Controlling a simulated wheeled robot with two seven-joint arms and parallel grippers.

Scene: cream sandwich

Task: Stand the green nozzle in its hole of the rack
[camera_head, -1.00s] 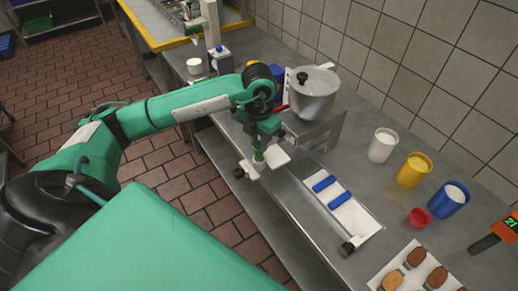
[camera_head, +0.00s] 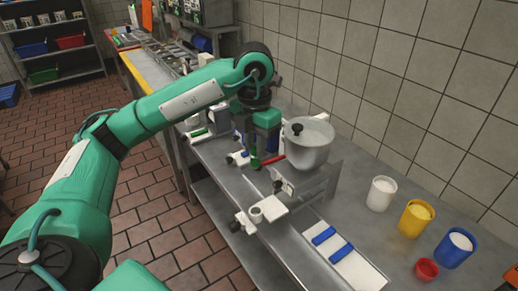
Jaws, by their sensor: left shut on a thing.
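My left gripper (camera_head: 255,166) is high over the long steel counter, beside the grey lidded pot. It is shut on a small green piece, which I take to be the green nozzle (camera_head: 254,155); the fingers hide part of it. The piece is upright and apart from the counter below. A white bracket with a round ring (camera_head: 268,208) stands lower and nearer, at the counter's front edge. Small white parts with green, blue and red pieces lie behind the gripper; I cannot tell which of them is the rack. My right gripper is not in view.
The grey pot (camera_head: 310,146) on its metal stand is just right of the gripper. A white tray with blue bars (camera_head: 343,262) lies in front.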

